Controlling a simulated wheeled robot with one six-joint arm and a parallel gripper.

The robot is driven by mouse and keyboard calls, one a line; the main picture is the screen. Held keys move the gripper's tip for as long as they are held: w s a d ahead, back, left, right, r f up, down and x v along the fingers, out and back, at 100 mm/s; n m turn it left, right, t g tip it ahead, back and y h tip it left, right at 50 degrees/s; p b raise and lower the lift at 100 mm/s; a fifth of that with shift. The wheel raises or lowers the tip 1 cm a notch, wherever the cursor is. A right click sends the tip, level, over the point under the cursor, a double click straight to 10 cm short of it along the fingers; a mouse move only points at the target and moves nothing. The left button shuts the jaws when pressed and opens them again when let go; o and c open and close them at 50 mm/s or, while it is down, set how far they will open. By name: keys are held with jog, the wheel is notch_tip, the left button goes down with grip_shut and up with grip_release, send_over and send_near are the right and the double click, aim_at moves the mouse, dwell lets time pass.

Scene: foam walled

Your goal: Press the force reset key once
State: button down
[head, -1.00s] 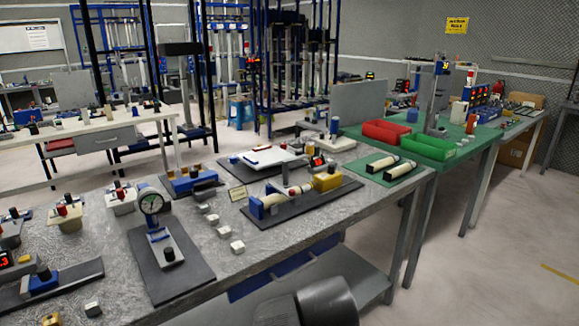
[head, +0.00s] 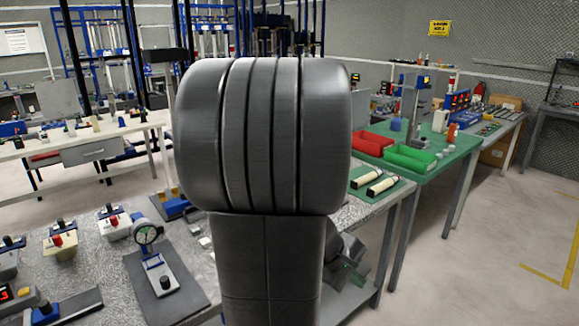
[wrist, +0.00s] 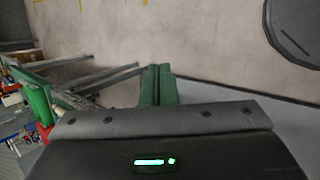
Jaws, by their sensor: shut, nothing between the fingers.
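I cannot make out a force reset key in either view. On the grey bench (head: 90,185), a device with a red lit display (head: 6,293) stands at the left edge of the head view, and a dial gauge stand (head: 160,270) is right of it. My own dark arm hides the bench middle in the head view. My gripper shows its two green fingers together, shut and empty, in the wrist view (wrist: 157,85). They are over floor and bench legs, apart from any key. In the head view, my gripper is mostly hidden behind my arm.
A green table (head: 440,165) holds a red bin (head: 370,145), a green bin (head: 408,157) and a tall stand (head: 421,100). Two pale cylinders (head: 380,187) lie on the bench's right end. The floor at right is open.

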jog(key=w+d+r+n+h+p, duration=0.1)
jog(key=w+d+r+n+p, duration=0.1)
jog(key=w, duration=0.4)
jog(key=w+d+r+n+t+p, duration=0.1)
jog(key=w+d+r+n+p, duration=0.1)
jog(key=w, duration=0.5)
jog(key=shift+w+d+n+t+h+p, duration=0.2)
jog(key=shift+d+n+t+h+p, duration=0.15)
jog(key=shift+n+p, duration=0.5)
